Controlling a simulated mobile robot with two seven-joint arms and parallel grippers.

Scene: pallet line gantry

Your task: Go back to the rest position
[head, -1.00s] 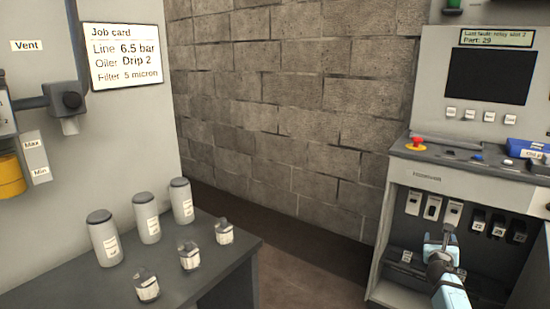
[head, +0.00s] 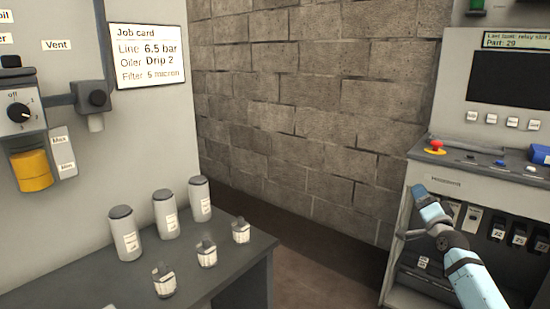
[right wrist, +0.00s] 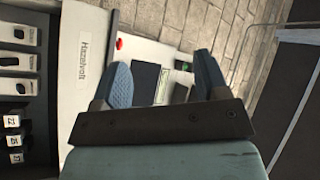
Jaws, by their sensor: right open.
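My right gripper (head: 424,212) is in front of the grey control cabinet (head: 408,222) at the right of the head view. In the right wrist view its two blue fingers (right wrist: 163,80) stand wide apart with nothing between them. The cabinet's white front panel (right wrist: 85,50) lies beyond the fingers in that view. My left gripper is in neither view.
A dark table (head: 240,262) at the lower left carries grey canisters (head: 167,214) and small labelled jars (head: 207,254). Black relays (head: 519,234) sit in the cabinet's recess. A red button (head: 437,145) is on its console. A block wall (head: 300,120) stands behind; floor shows between table and cabinet.

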